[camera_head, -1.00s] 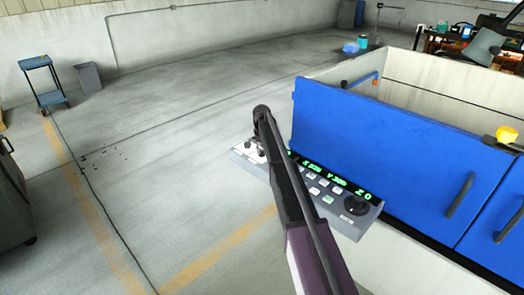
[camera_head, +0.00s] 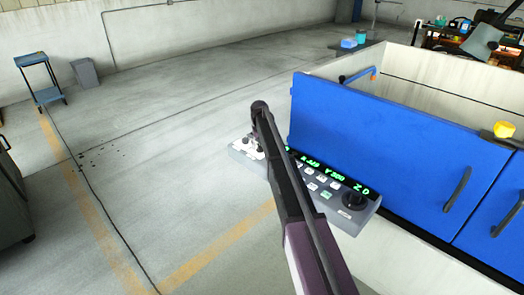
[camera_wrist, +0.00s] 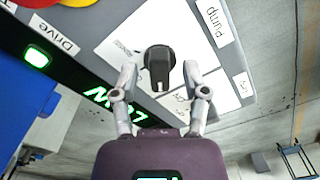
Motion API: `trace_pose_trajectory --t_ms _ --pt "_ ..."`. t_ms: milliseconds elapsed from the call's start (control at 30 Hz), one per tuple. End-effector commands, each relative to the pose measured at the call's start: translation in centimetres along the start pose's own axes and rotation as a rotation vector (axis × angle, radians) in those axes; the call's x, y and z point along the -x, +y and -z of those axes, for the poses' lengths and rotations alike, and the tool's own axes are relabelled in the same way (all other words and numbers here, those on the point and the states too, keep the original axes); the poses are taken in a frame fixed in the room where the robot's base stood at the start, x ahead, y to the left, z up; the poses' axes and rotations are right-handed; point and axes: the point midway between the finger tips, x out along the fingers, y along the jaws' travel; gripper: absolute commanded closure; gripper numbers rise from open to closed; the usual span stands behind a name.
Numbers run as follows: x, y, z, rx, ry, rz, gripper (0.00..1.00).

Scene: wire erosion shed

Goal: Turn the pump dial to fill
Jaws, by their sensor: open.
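The pump dial (camera_wrist: 158,62) is a black knob on a white plate in the wrist view, under a label reading "Pump" (camera_wrist: 212,20). Its narrow end with a pale mark points down the picture, toward my palm. Small position labels around it are upside down and too small to read surely. My gripper (camera_wrist: 160,74) is open, with one finger to each side of the dial's lower part; contact cannot be told. In the head view, my arm hides the dial at the left end of the grey control panel (camera_head: 343,213).
The panel carries a green display (camera_head: 335,175), several pale buttons and a black knob (camera_head: 354,200) at its right end. A "Drive" label and coloured buttons show in the wrist view. A blue machine door (camera_head: 385,140) stands behind the panel. Open floor (camera_head: 170,150) lies left.

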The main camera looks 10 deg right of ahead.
Motion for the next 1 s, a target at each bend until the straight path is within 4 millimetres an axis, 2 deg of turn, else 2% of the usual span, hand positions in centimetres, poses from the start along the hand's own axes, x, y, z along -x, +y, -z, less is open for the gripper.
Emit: trace_pose_trajectory --t_ms 367,1000 --pt "0.0 0.03 0.0 -0.09 0.0 0.0 0.41" --pt "0.0 0.03 0.0 -0.501 0.0 0.0 0.41"
